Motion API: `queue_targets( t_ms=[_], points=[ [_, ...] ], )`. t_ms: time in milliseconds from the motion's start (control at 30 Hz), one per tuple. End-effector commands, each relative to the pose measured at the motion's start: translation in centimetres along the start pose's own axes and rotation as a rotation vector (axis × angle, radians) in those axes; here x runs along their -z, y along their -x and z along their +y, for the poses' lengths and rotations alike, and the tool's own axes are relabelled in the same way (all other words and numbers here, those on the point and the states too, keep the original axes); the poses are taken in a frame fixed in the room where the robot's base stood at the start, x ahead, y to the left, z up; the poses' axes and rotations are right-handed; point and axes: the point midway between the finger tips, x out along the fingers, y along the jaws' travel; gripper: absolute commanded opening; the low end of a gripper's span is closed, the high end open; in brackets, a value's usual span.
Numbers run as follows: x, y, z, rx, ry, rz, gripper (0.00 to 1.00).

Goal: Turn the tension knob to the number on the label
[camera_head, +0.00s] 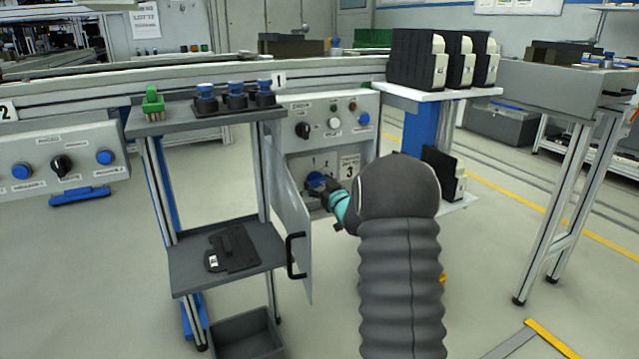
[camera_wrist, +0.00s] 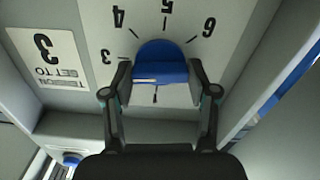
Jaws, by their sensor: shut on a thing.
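The tension knob (camera_wrist: 160,62) is blue and sits on a grey panel with a dial. The wrist view is upside down and shows the numbers 3 to 6 around the knob. A short white line on the knob lies toward the 3 side; I cannot tell its exact reading. The label (camera_wrist: 47,57) beside the dial reads "tension set to 3"; it also shows in the head view (camera_head: 349,167). My gripper (camera_wrist: 160,85) is shut on the knob, one finger on each side. In the head view my gripper (camera_head: 326,190) partly hides the knob (camera_head: 315,180).
An open door (camera_head: 288,215) with a black handle (camera_head: 295,256) stands left of my gripper. A grey cart (camera_head: 185,268) is farther left. Above the recess is a panel (camera_head: 325,105) with a black switch. A white shelf (camera_head: 432,93) with black boxes stands right.

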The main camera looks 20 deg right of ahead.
Motion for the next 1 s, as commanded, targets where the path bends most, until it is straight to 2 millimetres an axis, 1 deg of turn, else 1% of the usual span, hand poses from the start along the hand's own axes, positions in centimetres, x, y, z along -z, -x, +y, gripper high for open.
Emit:
queue_targets(
  t_ms=[133, 333, 867, 900, 967, 1000],
  points=[
    [0.08, -0.01, 0.03, -0.001, -0.072, 0.000, 0.23],
    [0.05, -0.01, 0.02, 0.000, -0.129, 0.001, 0.23],
    [0.01, -0.02, 0.01, 0.000, -0.149, 0.001, 0.23],
    [0.01, -0.02, 0.01, 0.000, -0.148, 0.001, 0.68],
    [0.00, -0.01, 0.01, 0.000, -0.148, 0.001, 0.83],
    [0.00, -0.01, 0.01, 0.000, -0.148, 0.001, 0.83]
  ],
)
